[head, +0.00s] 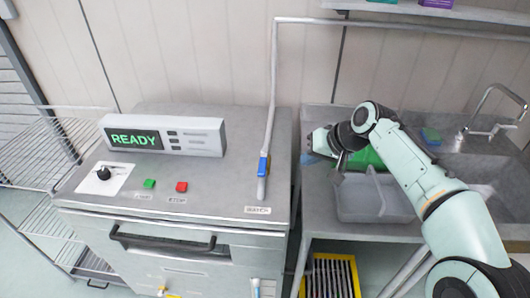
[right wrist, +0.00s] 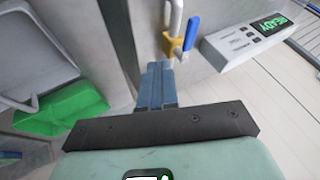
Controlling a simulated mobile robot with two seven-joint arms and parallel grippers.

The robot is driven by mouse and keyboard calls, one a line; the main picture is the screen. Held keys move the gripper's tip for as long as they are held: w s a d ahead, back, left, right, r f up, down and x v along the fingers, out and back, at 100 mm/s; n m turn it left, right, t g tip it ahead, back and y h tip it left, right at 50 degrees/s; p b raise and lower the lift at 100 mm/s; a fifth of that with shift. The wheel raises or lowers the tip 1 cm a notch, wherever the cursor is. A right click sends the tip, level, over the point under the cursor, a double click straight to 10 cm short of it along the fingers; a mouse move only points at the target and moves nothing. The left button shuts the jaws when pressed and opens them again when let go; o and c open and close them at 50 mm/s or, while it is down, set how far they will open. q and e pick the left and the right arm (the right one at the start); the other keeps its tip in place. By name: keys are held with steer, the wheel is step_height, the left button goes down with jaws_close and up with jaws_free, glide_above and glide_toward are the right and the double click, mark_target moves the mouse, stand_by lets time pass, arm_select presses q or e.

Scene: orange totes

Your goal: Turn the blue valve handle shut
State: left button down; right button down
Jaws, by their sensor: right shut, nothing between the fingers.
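The blue valve handle (head: 263,166) sits on the grey vertical pipe (head: 269,120) at the right side of the grey machine's top. It points along the pipe. In the right wrist view, the handle (right wrist: 192,33) stands beside a yellow valve body (right wrist: 175,45), roughly parallel to the pipe. My right gripper (head: 308,158) is to the right of the valve, over the gap between machine and sink counter, apart from the handle. In the right wrist view, its blue-grey fingers (right wrist: 156,72) are together and empty, with tips just short of the valve. My left gripper is not in view.
The machine has a READY display (head: 163,136), a black knob (head: 103,173), a green button (head: 150,184) and a red button (head: 181,187). A grey bin (head: 375,205) and a green item (head: 367,158) are by the sink (head: 470,150), below my right arm.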

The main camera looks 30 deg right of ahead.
mark_target(263, 165)
steer(key=shift+r, duration=0.2)
steer(key=shift+s, duration=0.1)
steer(key=w+a+f, duration=0.5)
steer(key=w+f, duration=0.3)
steer(key=shift+a, duration=0.25)
steer(key=shift+a, duration=0.1)
stand_by(0.5)
